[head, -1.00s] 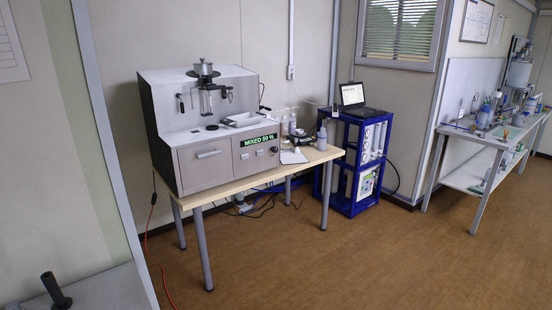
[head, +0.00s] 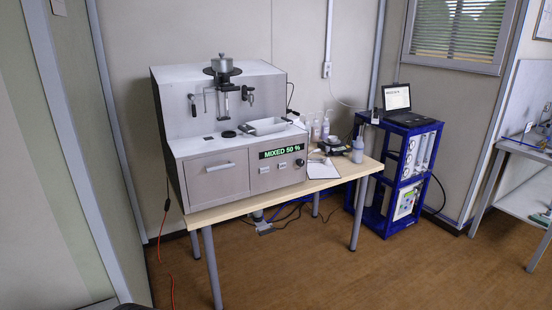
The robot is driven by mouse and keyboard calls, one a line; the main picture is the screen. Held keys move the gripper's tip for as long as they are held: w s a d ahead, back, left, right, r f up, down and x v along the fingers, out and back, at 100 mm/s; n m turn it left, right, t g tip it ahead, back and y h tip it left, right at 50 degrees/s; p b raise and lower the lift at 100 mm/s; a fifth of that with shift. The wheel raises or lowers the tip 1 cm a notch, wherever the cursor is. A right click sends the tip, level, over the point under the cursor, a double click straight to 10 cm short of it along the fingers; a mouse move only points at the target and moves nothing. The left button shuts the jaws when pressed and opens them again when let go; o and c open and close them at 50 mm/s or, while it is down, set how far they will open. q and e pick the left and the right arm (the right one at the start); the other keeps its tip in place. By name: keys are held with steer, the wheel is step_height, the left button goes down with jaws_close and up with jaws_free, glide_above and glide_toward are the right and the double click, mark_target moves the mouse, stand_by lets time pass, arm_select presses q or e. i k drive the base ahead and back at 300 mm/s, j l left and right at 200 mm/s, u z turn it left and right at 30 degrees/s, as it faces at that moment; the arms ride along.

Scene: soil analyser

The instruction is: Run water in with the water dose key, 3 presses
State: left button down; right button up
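The soil analyser (head: 215,180) stands on a wooden-topped table (head: 235,207) left of centre in the head view. Its green display (head: 282,151) reads "MIXED 50 %". Below the display are two small light keys (head: 265,169) and a dark round knob (head: 300,162); which key is the water dose key is too small to read. A metal pot (head: 222,63) sits on top, with a nozzle and levers beneath it. A metal tray (head: 266,126) lies on the analyser's deck, beside a dark round opening (head: 228,134). Neither of my grippers is in view.
A blue rack (head: 408,128) with a laptop (head: 397,98) stands right of the table. A side bench (head: 525,148) is at the far right. The brown floor (head: 400,275) in front is clear.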

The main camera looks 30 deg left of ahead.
mark_target(264, 170)
steer(key=i+j, duration=0.15)
steer(key=i, duration=1)
steer(key=i+j, duration=0.1)
steer(key=i, duration=1)
steer(key=u, duration=0.8)
